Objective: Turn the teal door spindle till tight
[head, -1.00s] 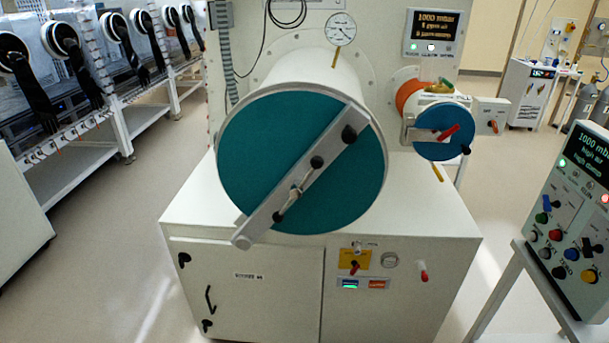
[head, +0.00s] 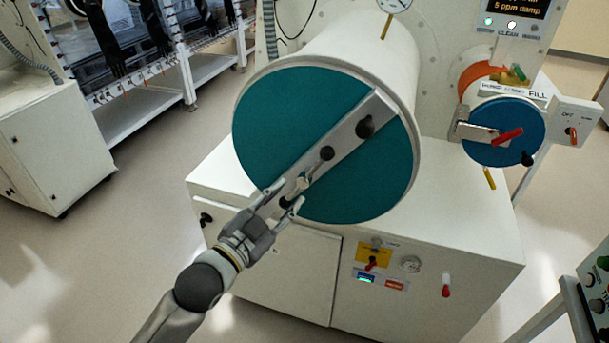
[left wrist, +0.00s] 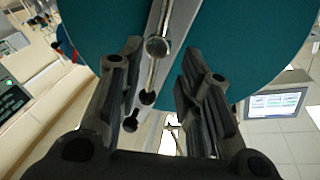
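The large round teal door (head: 290,110) closes the front of a white cylinder in the head view. A grey bar (head: 345,140) crosses it diagonally. The door's spindle handle (head: 303,179) sits on the bar, with a black knob (head: 327,153) at its upper end. My left gripper (head: 284,201) is at the bar's lower left, by the spindle handle's lower end. In the left wrist view the fingers (left wrist: 161,58) are open, with the metal spindle handle (left wrist: 152,72) in the gap between them. I cannot tell whether they touch it. My right gripper is not in view.
A smaller blue door (head: 490,145) with a red handle stands to the right. A white cabinet (head: 450,230) with a gauge and small controls is below the teal door. A control panel (head: 600,275) stands at the right edge. Open floor lies to the left.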

